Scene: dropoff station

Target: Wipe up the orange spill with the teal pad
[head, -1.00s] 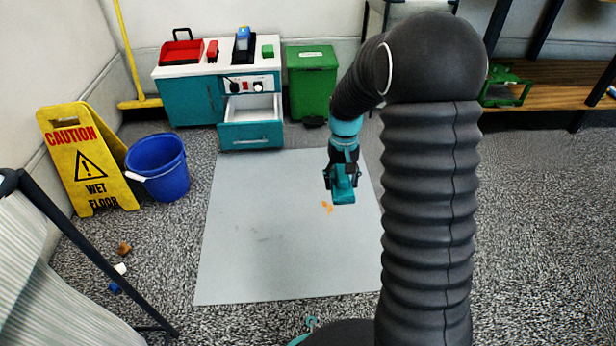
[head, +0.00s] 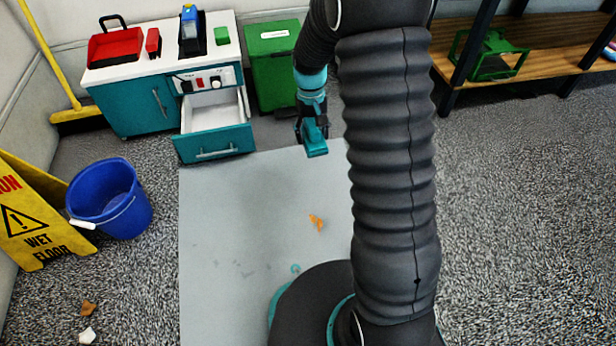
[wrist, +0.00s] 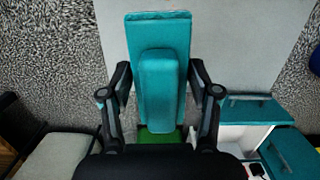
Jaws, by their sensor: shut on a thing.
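The orange spill (head: 316,222) is a small patch on the grey mat (head: 240,200) in the head view. The teal pad (head: 315,140) hangs from my gripper (head: 312,122) above the far part of the mat, beyond the spill. In the wrist view my gripper (wrist: 160,95) is shut on the raised grip of the teal pad (wrist: 158,30), with one finger on each side. The pad's flat block reaches out past the fingers. The spill does not show in the wrist view.
A teal cabinet (head: 145,105) with an open drawer (head: 215,125) stands at the back, beside a green bin (head: 275,75). A blue bucket (head: 108,200) and a yellow wet-floor sign (head: 30,225) stand left of the mat. Small scraps (head: 88,310) lie at the lower left.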

